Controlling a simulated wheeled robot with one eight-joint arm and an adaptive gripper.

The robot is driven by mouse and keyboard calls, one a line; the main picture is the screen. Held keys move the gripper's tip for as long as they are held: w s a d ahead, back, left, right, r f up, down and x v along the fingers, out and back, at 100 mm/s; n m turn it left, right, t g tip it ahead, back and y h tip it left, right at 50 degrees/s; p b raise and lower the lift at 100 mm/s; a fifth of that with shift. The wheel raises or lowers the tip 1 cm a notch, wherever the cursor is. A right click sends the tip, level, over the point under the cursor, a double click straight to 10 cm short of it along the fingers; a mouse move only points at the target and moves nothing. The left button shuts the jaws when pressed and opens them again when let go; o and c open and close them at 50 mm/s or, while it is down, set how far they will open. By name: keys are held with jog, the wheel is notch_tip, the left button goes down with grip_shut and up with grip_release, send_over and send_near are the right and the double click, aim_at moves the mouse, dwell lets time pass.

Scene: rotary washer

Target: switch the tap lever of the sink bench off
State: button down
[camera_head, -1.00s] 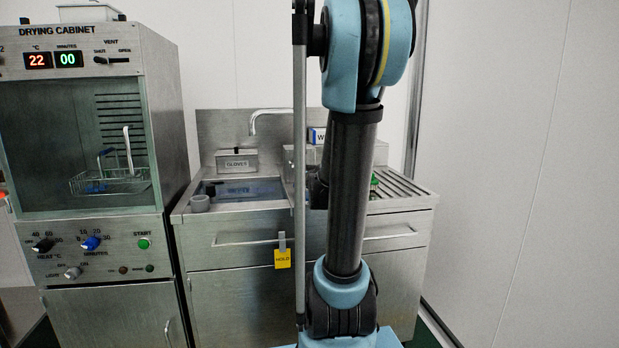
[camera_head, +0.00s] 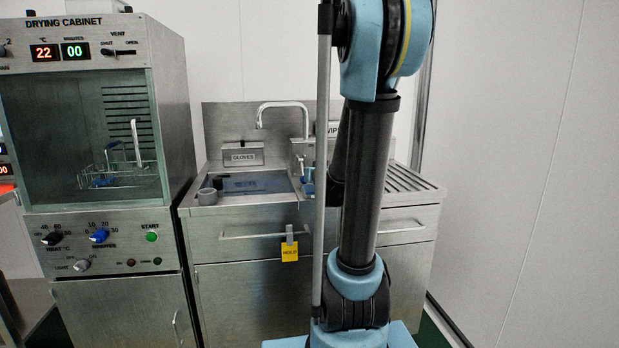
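The sink bench (camera_head: 240,226) is a steel unit with a sunken basin (camera_head: 262,186) at its left. A curved steel tap spout (camera_head: 284,104) rises behind the basin. Small fittings (camera_head: 302,163) show at the tap's foot, and a small blue item (camera_head: 308,189) lies below them. I cannot tell which fitting is the lever or how it is set. My arm and a thin grey pole stand in front of the bench just right of the tap. My gripper is not visible; my arm links may hide it.
A drying cabinet (camera_head: 100,245) stands left of the bench. A yellow hold tag (camera_head: 290,252) hangs from the drawer handle. A ribbed drainboard (camera_head: 412,183) is at right.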

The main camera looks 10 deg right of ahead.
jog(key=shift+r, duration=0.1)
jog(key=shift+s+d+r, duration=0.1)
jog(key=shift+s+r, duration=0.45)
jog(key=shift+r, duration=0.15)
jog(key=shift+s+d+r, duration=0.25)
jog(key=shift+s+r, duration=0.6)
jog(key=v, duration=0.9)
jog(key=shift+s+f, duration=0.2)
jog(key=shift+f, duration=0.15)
